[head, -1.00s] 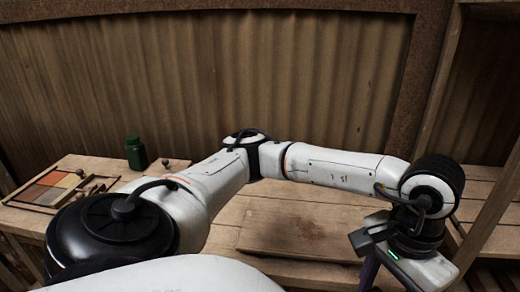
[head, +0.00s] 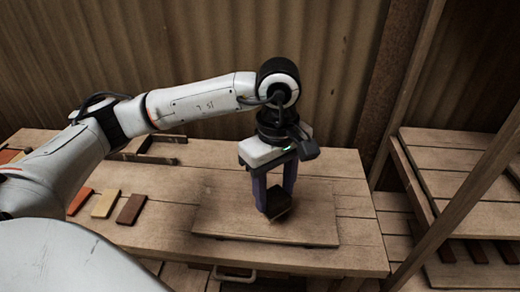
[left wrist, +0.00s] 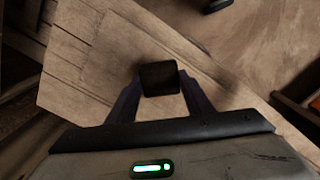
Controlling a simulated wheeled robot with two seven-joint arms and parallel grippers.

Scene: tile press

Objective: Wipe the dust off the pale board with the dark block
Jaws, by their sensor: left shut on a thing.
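The pale board (head: 225,224) lies flat on the wooden table. Darker smudging shows around its edges, and I cannot tell dust from shadow there. My left gripper (head: 275,207) points down over the right half of the board. It is shut on the dark block (head: 278,201), which also shows between the fingers in the left wrist view (left wrist: 159,77). The block is at or just above the board's surface; I cannot tell whether it touches. It hides the part of the board beneath it. My right gripper is in neither view.
Orange, cream and brown tiles (head: 131,209) lie left of the board on the table (head: 345,190). A wooden frame (head: 150,150) stands at the back left. A metal handle (head: 234,275) is at the table's front edge. A shelf rack with a slanted post (head: 446,196) stands to the right.

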